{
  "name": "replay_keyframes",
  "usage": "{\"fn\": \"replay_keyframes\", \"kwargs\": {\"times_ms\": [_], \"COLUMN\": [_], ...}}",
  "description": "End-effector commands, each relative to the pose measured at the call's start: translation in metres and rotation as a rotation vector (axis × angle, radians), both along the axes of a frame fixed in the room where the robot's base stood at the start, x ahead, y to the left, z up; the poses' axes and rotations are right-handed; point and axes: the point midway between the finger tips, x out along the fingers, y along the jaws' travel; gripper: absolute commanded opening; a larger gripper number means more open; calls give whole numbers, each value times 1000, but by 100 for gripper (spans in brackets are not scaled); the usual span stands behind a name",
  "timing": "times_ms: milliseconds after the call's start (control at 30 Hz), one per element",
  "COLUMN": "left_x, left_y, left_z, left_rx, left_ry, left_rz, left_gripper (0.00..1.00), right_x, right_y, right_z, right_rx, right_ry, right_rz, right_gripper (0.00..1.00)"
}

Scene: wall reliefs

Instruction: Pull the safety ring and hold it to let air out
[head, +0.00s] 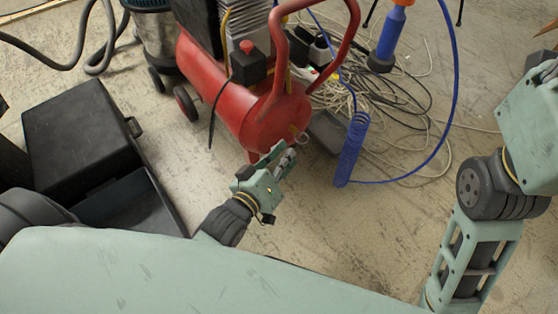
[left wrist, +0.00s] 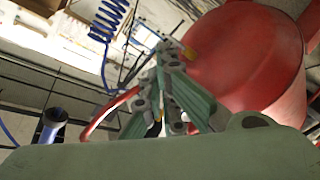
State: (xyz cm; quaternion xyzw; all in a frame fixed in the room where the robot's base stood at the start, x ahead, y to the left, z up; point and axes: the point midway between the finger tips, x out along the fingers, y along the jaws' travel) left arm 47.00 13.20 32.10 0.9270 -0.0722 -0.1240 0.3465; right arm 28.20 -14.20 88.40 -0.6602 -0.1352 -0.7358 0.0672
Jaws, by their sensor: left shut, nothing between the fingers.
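The red air compressor (head: 262,118) stands on the floor at the top middle of the head view. A small pale ring (head: 303,138) shows at the near end of its tank, beside a small brass-coloured fitting (head: 293,129). My left gripper (head: 287,152) is just below the ring, shut and empty. In the left wrist view the closed fingers (left wrist: 167,48) point at the red tank (left wrist: 245,60), close to a yellowish fitting (left wrist: 190,54). The ring cannot be made out there. I cannot tell whether the fingertips touch anything. My right arm shows at the right; its gripper does not.
A coiled blue hose (head: 352,150) hangs right of the tank, with tangled cables (head: 385,105) behind. A vacuum cleaner (head: 157,35) stands behind.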

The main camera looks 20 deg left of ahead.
Motion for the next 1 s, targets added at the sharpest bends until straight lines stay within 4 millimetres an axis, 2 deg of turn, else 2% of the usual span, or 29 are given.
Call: {"fn": "replay_keyframes", "kwargs": {"times_ms": [100, 300, 900, 1000], "left_x": [-18, -31, -31, -28], "left_y": [5, 8, 9, 7], "left_z": [4, 8, 10, 24], "left_rx": [0, 1, 1, 7], "left_ry": [0, -5, -9, -43], "left_rz": [1, 1, 2, -3], "left_gripper": [0, 0, 0, 0], "right_x": [0, 0, 0, 2], "right_y": [0, 0, 0, 0], "right_z": [0, 0, 0, 1], "right_rx": [0, 1, 1, 1], "right_ry": [1, 1, 1, 9], "right_rz": [0, 0, 0, 0], "right_gripper": [40, 40, 40, 40]}}
